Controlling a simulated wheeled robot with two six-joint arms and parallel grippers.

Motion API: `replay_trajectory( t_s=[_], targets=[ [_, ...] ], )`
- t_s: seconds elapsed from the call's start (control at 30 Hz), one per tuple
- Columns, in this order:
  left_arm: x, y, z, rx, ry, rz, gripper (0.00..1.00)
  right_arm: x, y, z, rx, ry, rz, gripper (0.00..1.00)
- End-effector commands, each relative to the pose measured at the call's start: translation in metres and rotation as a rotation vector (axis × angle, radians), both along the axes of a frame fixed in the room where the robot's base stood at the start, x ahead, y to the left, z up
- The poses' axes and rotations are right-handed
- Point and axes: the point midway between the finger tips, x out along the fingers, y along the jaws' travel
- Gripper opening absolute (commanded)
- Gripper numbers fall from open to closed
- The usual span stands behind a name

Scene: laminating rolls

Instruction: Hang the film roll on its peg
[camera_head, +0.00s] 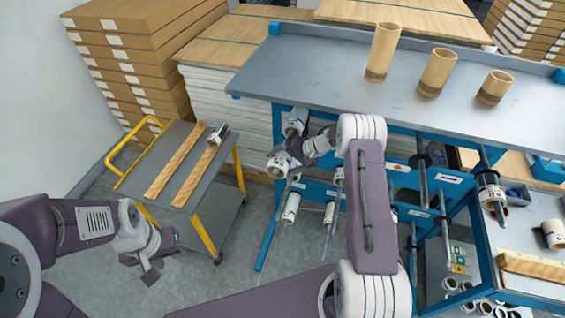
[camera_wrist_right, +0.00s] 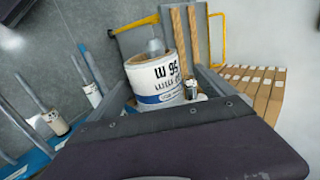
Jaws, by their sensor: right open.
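A white film roll (camera_head: 276,167) with a cardboard core is at the left end of the blue rack. In the right wrist view the roll (camera_wrist_right: 157,80) shows black "W 95" lettering and a blue band. My right gripper (camera_head: 285,160) is open, with its fingers on either side of this roll. A grey rod end (camera_wrist_right: 155,46) shows at the core's far side; I cannot tell whether the roll is fully seated on a peg. Bare pegs (camera_head: 421,180) stick out further right. My left gripper (camera_head: 142,268) is open and empty, above the floor at lower left.
A blue-edged bench (camera_head: 320,65) bears 3 cardboard tubes. Other rolls (camera_head: 290,207) hang low on the rack. Stacked boxes (camera_head: 140,50) stand behind. The floor between cart and rack is clear.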

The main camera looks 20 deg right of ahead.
Motion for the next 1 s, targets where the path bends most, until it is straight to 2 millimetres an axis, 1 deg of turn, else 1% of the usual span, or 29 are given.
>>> replay_trajectory(
  t_s=[0.07,0.17,0.4,0.43,0.47,0.5,0.63,0.8,1.0],
  targets=[
    [0.0,0.0,-0.01,0.0,0.0,0.0,0.36,-0.002,-0.005,0.001,-0.001,-0.003,-0.001,0.93],
    [0.0,0.0,-0.019,0.0,0.0,0.0,0.36,-0.012,-0.021,0.002,0.0,-0.001,-0.005,0.93],
    [0.0,0.0,-0.039,0.0,0.0,0.0,0.36,-0.043,-0.066,0.002,0.0,-0.002,-0.006,0.93],
    [0.0,0.0,-0.031,0.0,0.001,0.0,0.36,-0.047,-0.071,0.009,-0.001,0.001,-0.006,0.93],
    [-0.001,0.0,-0.016,0.0,0.002,0.0,0.36,-0.05,-0.075,0.016,0.0,0.002,-0.004,0.93],
    [0.0,0.0,-0.007,0.0,0.0,0.0,0.36,-0.054,-0.08,0.016,0.001,0.003,-0.004,0.93],
    [0.0,0.0,0.012,0.0,-0.001,0.0,0.36,-0.062,-0.093,0.015,0.002,0.002,-0.003,0.93],
    [0.0,0.0,0.026,0.0,0.0,0.0,0.36,-0.068,-0.102,0.011,0.0,0.001,-0.002,0.93],
    [0.0,0.0,0.029,0.0,0.0,0.0,0.36,-0.071,-0.105,0.007,0.0,-0.001,-0.001,0.93]
  ],
)
